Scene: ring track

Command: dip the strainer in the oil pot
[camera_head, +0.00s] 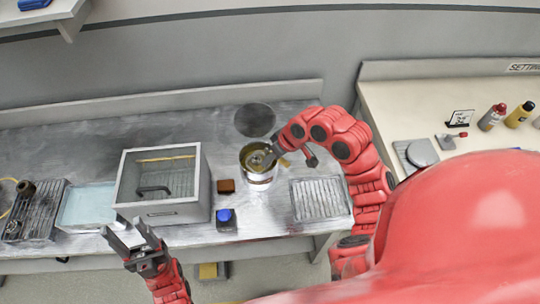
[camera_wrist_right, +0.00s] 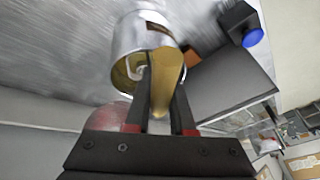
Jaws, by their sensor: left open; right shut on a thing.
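The oil pot (camera_head: 260,178) is a silver can with yellowish oil inside, standing upright on the metal counter. It also shows in the right wrist view (camera_wrist_right: 142,36). My right gripper (camera_head: 277,150) is at the pot's upper right rim. In the right wrist view its fingers (camera_wrist_right: 163,105) are shut on a tan handle, which I take to be the strainer's (camera_wrist_right: 165,75). A grey round part of the strainer (camera_head: 261,158) shows at the pot's mouth; how deep it sits cannot be told. My left gripper (camera_head: 128,238) is open and empty at the counter's front edge.
A glass-sided box (camera_head: 160,210) stands left of the pot. A brown block (camera_head: 226,186) and a blue-button box (camera_head: 226,220) lie between. A ribbed rack (camera_head: 320,199) is to the right; a pale tray (camera_head: 88,207) and dark rack (camera_head: 38,212) are far left.

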